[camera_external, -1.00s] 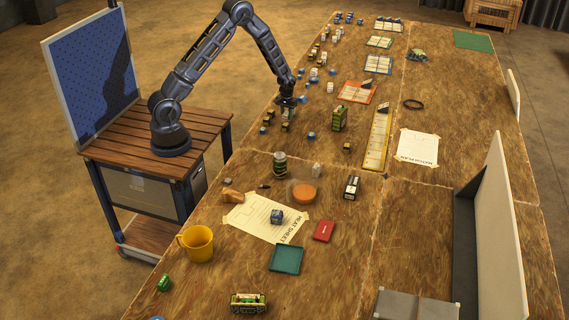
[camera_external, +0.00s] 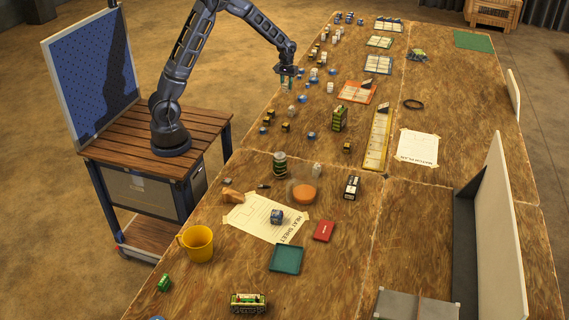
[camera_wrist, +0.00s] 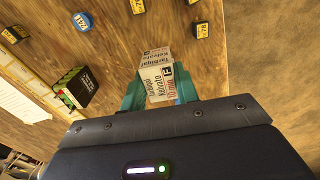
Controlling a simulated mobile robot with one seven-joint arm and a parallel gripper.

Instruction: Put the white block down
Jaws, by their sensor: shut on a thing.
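The white block (camera_wrist: 157,78), with printed dark lettering and a red patch, is between the teal fingers of my gripper (camera_wrist: 159,88) in the wrist view. My gripper is shut on it. In the external view my gripper (camera_external: 287,78) hangs above the left edge of the long wooden table (camera_external: 345,210), and the block is too small there to make out clearly. The block appears held clear of the table top.
Small black-and-yellow blocks (camera_external: 286,127) and blue round pieces (camera_external: 311,136) lie below and near my gripper. A green-and-black box (camera_external: 339,118) and an orange-edged tray (camera_external: 357,92) stand to the right. The table's left edge is close.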

